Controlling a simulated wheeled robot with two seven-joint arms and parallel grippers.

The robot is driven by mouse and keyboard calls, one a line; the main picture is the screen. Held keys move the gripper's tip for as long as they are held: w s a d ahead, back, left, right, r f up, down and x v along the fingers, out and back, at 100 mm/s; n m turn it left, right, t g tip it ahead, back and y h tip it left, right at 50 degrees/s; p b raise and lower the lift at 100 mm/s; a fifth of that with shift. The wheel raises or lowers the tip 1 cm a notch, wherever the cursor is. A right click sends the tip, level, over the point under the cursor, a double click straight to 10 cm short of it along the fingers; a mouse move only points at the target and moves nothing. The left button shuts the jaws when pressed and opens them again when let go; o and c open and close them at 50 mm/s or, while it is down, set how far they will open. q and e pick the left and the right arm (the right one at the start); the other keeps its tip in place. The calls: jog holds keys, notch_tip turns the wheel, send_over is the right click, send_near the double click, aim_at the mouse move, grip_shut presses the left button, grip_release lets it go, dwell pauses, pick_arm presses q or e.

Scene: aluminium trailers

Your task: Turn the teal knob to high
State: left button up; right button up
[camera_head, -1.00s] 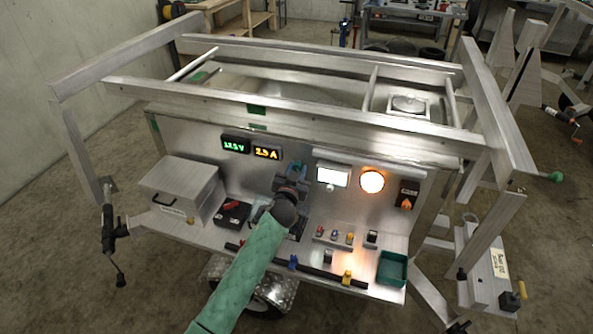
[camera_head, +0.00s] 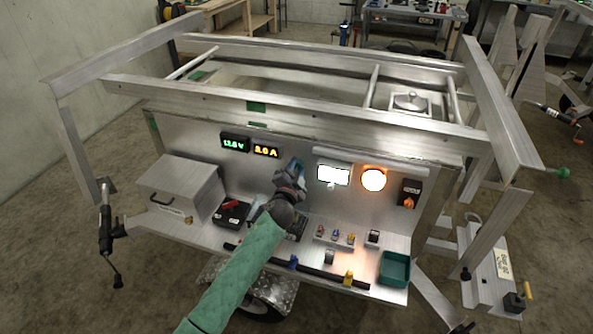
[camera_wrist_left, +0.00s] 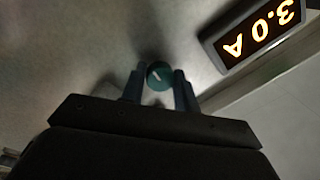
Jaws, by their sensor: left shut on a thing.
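The teal knob (camera_wrist_left: 158,74) sits on the trailer's upright metal panel, and a pale pointer line shows on its face. In the left wrist view it lies between the two dark fingers of my left gripper (camera_wrist_left: 160,88), which are shut on it. In the head view my left gripper (camera_head: 294,174) reaches up to the panel below the displays, and the knob is mostly hidden behind it. The high mark cannot be made out. My right gripper is not in view.
An amber display (camera_head: 266,152) reading 3.0 A sits close to the knob, beside a green display (camera_head: 234,144). To the right are a lit white panel (camera_head: 333,175), a glowing orange lamp (camera_head: 373,180) and a switch (camera_head: 409,193). A teal bin (camera_head: 395,268) stands on the shelf.

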pick_arm(q)
jog(key=m, duration=0.4)
jog(key=shift+m+h, duration=0.3)
jog(key=shift+m, duration=0.7)
jog(key=m, duration=0.3)
jog(key=shift+m+p, duration=0.35)
jog(key=shift+m, duration=0.65)
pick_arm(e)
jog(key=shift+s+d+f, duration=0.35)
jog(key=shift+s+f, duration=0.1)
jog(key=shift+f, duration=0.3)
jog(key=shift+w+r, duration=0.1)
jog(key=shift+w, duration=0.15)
pick_arm(q)
jog(key=o, duration=1)
jog(key=shift+c, duration=0.2)
